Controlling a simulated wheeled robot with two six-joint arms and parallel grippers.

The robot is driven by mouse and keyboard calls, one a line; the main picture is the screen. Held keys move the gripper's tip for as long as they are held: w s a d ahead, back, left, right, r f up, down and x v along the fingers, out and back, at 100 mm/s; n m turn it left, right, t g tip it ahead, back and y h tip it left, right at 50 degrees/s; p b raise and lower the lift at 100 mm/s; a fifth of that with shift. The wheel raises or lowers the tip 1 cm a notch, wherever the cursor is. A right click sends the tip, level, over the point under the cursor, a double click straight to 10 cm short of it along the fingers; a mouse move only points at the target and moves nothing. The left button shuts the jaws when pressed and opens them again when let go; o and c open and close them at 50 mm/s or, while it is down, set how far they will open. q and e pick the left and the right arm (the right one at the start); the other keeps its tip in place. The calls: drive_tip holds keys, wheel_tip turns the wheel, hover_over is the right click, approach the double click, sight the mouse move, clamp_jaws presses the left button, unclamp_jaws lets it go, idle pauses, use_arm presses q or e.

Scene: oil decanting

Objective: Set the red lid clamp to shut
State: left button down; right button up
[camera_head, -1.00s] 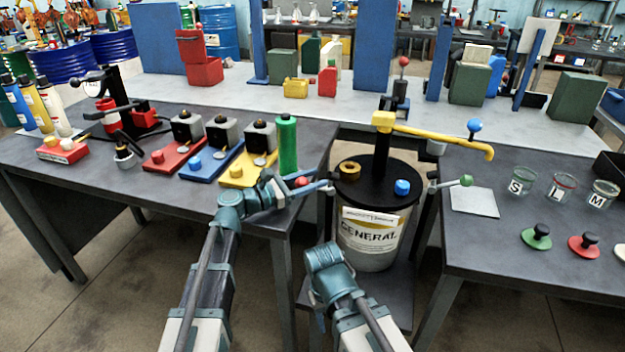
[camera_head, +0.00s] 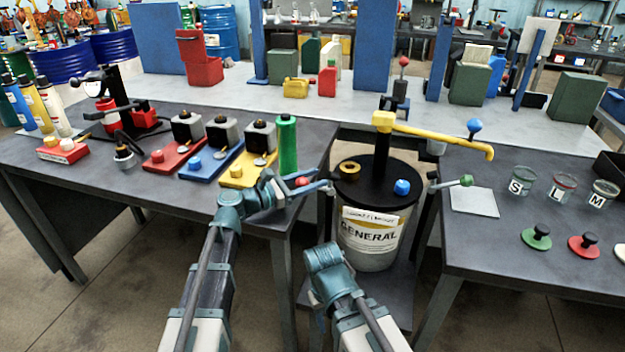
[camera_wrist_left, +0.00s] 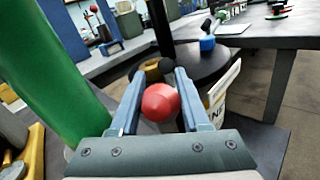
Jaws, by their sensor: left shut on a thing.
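The red lid clamp's round knob (camera_head: 302,182) is at the left side of the black drum lid (camera_head: 372,200). In the left wrist view the red knob (camera_wrist_left: 160,102) sits between the two blue fingers of my left gripper (camera_wrist_left: 158,95). My left gripper (camera_head: 312,187) is shut on this knob, reaching in from the left. The clamp's lever is mostly hidden behind the knob and fingers. The drum (camera_head: 372,245) stands upright with a "GENERAL" label. My right arm shows low in the middle, but its gripper does not show.
A green-knobbed clamp (camera_head: 466,180) is on the drum's right side. A yellow crane-like arm (camera_head: 435,135) and a blue cap (camera_head: 402,187) are above and on the lid. A green bottle (camera_head: 287,145) stands on the left table, close to my left gripper. Grey tables flank the drum.

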use_arm(q)
drive_tip(key=r+y+p, duration=0.1)
drive_tip(key=p, duration=0.2)
drive_tip(key=d+g+y+p, duration=0.1)
drive_tip(key=p, duration=0.2)
drive_tip(key=r+y+p, duration=0.1)
drive_tip(key=p, duration=0.1)
drive_tip(key=shift+w+d+r+g+p, duration=0.3)
drive_tip(key=shift+w+g+p, duration=0.05)
drive_tip(key=shift+g+p, duration=0.05)
drive_tip(key=d+y+p, duration=0.1)
drive_tip(key=p, duration=0.2)
drive_tip(key=w+d+g+y+p, duration=0.1)
drive_tip(key=y+p, duration=0.1)
drive_tip(key=p, duration=0.1)
drive_tip(key=d+g+y+p, duration=0.1)
drive_tip(key=y+p, duration=0.1)
drive_tip(key=p, duration=0.1)
drive_tip(key=shift+w+d+r+m+p, duration=0.1)
drive_tip(key=shift+w+d+m+p, duration=0.1)
drive_tip(key=shift+m+p, duration=0.2)
drive_tip(key=shift+w+d+f+g+y+p, duration=0.1)
drive_tip(key=shift+d+f+g+y+p, duration=0.1)
drive_tip(key=shift+d+g+y+p, duration=0.35)
drive_tip(key=shift+w+d+f+g+y+p, duration=0.15)
drive_tip(key=shift+d+g+y+p, duration=0.1)
drive_tip(key=shift+y+p, duration=0.5)
drive_tip(key=shift+a, duration=0.1)
